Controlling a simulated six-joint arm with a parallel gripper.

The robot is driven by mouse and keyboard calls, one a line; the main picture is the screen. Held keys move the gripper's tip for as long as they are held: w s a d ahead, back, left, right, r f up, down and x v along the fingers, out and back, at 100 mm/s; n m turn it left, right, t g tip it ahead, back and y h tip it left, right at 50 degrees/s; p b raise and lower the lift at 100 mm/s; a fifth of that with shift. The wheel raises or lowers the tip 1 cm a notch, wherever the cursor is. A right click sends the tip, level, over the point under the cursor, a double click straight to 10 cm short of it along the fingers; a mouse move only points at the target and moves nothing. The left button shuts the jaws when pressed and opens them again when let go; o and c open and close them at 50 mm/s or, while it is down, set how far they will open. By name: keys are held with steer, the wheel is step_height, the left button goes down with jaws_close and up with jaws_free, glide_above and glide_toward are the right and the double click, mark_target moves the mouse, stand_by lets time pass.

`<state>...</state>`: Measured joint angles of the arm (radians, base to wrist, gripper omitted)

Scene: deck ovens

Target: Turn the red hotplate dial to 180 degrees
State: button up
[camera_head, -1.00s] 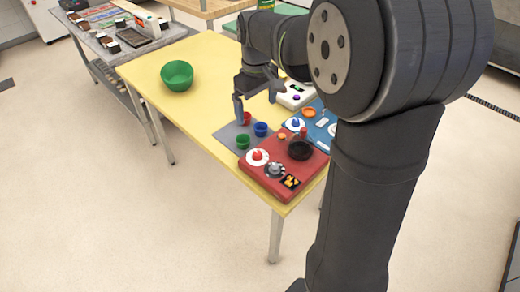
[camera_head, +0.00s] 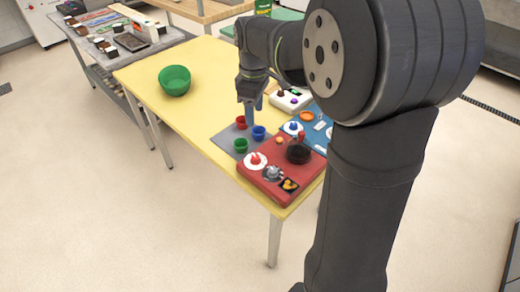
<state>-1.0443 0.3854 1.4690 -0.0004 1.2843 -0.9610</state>
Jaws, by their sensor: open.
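The red hotplate (camera_head: 308,181) lies flat on the near right corner of the yellow table. The knob angles are too small to read. My gripper (camera_head: 254,112) is open and points down, behind the hotplate and above the cups, apart from both knobs. One finger partly overlaps the other in this view.
A red cup (camera_head: 241,122), a blue cup (camera_head: 258,132) and a green cup (camera_head: 241,145) stand on a grey mat (camera_head: 226,137) beside the hotplate. A blue board (camera_head: 320,136) and a white device (camera_head: 291,101) lie behind. A green bowl (camera_head: 174,81) stands left, with bare table around it.

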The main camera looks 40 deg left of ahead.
mark_target(255, 157)
step_height(255, 157, down, 18)
steer(key=n, duration=0.4)
stand_by(0.4)
steer(key=c, duration=1)
steer(key=shift+o, duration=0.2)
